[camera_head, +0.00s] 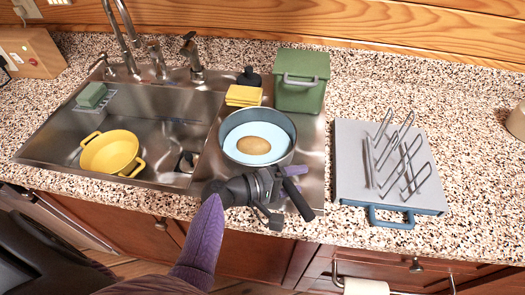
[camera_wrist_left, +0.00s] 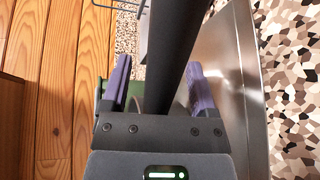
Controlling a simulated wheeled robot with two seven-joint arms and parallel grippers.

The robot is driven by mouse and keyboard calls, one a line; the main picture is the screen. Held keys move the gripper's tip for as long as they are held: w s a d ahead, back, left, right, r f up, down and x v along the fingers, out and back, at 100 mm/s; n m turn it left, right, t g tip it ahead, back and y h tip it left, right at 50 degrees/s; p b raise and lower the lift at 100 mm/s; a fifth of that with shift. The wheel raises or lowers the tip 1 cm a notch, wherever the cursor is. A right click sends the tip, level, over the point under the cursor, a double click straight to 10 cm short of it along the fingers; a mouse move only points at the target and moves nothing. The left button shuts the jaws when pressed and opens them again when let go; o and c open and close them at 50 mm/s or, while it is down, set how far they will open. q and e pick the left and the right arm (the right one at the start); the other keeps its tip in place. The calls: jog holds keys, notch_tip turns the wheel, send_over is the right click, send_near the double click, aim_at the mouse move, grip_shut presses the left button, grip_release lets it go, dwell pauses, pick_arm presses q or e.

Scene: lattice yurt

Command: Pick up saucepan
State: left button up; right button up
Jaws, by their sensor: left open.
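The saucepan (camera_head: 285,126) stands on the steel sink deck at centre, grey-rimmed, with a pale blue inside and a round brown patch in it. My left gripper (camera_head: 297,188) is just in front of the saucepan, its purple fingers spread open. In the left wrist view, a dark bar that looks like the saucepan's handle (camera_wrist_left: 178,50) runs between the open fingers of the left gripper (camera_wrist_left: 158,72). I cannot tell whether the fingers touch it. My right gripper is out of view.
A green lidded canister (camera_head: 300,95) and yellow sponges (camera_head: 243,95) stand close behind the saucepan. A yellow pot (camera_head: 109,150) sits in the sink at left. A grey board with a wire rack (camera_head: 360,195) lies at right. Speckled counter is free farther right.

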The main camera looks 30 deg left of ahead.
pick_arm(q)
grip_shut()
dwell(1.4)
